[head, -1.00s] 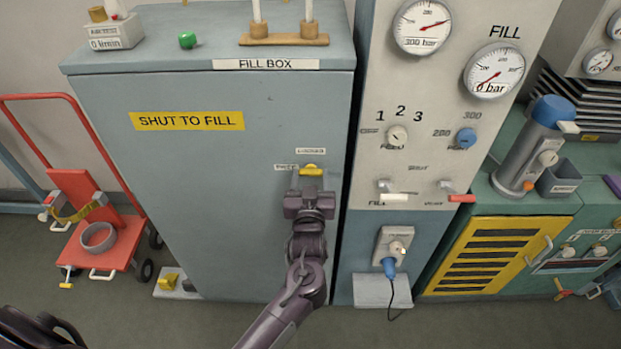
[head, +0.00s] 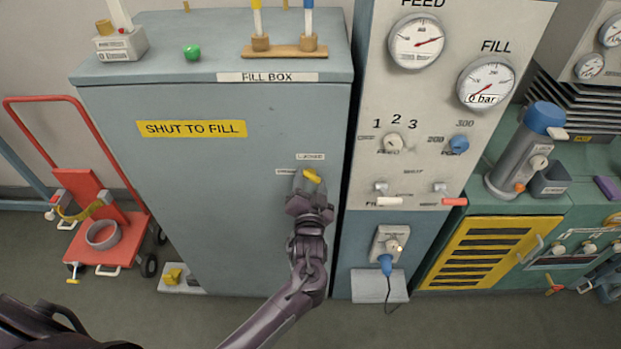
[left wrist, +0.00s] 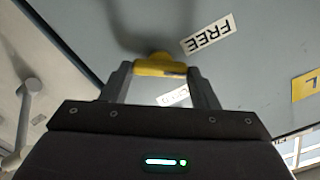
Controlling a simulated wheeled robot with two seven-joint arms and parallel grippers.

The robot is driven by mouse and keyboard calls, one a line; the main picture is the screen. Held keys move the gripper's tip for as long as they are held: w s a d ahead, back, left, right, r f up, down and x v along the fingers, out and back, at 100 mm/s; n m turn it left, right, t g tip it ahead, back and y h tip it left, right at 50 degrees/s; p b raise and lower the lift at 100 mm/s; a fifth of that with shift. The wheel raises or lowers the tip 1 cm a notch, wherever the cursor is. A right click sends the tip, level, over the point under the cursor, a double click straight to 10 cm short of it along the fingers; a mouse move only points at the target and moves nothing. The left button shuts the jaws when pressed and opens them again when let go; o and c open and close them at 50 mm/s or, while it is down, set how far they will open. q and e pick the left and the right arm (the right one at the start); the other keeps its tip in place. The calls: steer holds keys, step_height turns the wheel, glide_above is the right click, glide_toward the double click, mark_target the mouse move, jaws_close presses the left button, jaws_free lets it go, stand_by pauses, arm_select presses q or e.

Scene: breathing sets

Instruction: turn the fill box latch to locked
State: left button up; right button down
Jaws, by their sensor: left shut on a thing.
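The fill box (head: 215,200) is the tall grey-blue cabinet in the head view. Its yellow latch handle (head: 312,175) is high on the right side of the front. The handle sits at a slant, its right end lower, between the FREE label at its left and the LOCKED label (head: 310,157) above it. My left gripper (head: 309,182) is shut on the latch handle. In the left wrist view the fingers (left wrist: 161,76) hold the yellow handle (left wrist: 160,66) from both sides, with the FREE label (left wrist: 208,34) close by. My right gripper is not in view.
The gauge panel (head: 440,120) with knobs and levers stands right of the box. A red trolley (head: 97,235) stands on the floor at left.

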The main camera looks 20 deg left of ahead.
arm_select(q)
steer(key=shift+m+p, duration=0.35)
steer(key=shift+m, duration=0.45)
steer(key=o, duration=1)
steer(key=shift+s+d, duration=0.1)
steer(key=shift+s+d+f, duration=0.1)
steer(key=shift+s, duration=0.25)
steer(key=b+v, duration=0.1)
steer(key=v, duration=0.5)
steer(key=shift+s+b, duration=0.35)
steer(key=shift+s, duration=0.05)
